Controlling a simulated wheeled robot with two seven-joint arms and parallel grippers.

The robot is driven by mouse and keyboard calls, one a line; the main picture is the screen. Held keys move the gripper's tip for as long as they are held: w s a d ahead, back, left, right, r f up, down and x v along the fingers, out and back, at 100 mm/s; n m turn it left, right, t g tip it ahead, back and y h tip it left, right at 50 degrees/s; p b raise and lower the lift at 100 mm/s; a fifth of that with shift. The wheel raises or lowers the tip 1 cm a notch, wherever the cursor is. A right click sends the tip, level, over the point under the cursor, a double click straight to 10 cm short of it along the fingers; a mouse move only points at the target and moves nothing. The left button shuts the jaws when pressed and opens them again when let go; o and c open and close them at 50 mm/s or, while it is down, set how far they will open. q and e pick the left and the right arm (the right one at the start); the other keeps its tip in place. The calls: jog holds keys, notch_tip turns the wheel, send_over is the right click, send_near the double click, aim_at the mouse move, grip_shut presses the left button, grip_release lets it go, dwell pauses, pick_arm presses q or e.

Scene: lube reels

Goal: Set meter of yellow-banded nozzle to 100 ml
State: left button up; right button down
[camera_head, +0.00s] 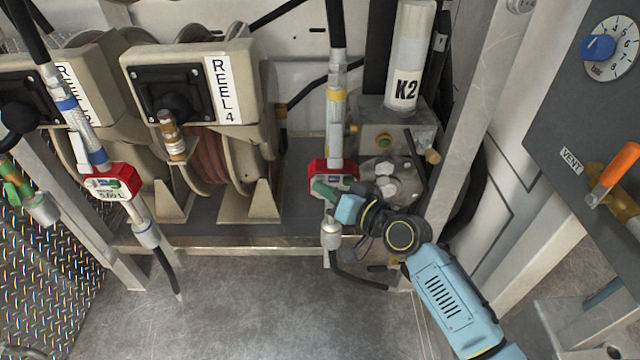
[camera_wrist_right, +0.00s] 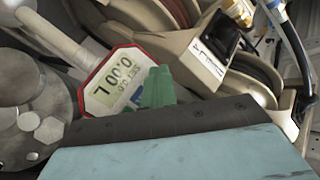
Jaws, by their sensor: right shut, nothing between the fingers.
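The yellow-banded nozzle (camera_head: 336,130) hangs upright from its hose, right of the middle in the head view. Its red-framed meter (camera_head: 349,173) sits low on it. In the wrist view the meter (camera_wrist_right: 118,82) shows a display that reads 0.00 L, with a smaller line beneath that I cannot read surely. My right gripper (camera_head: 325,190) is shut and empty, its green fingertips right at the meter's face. In the wrist view the green fingertips (camera_wrist_right: 158,90) cover part of the meter's lower face and buttons. Whether they touch it I cannot tell. My left gripper is not in view.
A blue-banded nozzle with a red meter (camera_head: 108,183) hangs at left. Reel 4 (camera_head: 190,85) stands between the nozzles. The K2 cylinder (camera_head: 410,60) stands behind to the right. A dial panel with an orange-handled valve (camera_head: 615,165) is at far right. The floor in front is clear.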

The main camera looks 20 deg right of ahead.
jog(key=shift+s, duration=0.1)
dwell(0.3)
jog(key=shift+s+a+p, duration=0.15)
jog(key=shift+s+p, duration=0.15)
jog(key=shift+s, duration=0.2)
jog(key=shift+s+a+p, duration=0.15)
jog(key=shift+s+p, duration=0.1)
jog(key=shift+s, duration=0.25)
jog(key=d, duration=0.2)
jog(key=s+d+b, duration=0.1)
jog(key=d+b, duration=0.1)
jog(key=d, duration=0.1)
jog(key=shift+s+d, duration=0.3)
jog(key=shift+d, duration=0.05)
jog(key=shift+w, duration=0.1)
jog(key=shift+w+d, duration=0.1)
jog(key=shift+w, duration=0.2)
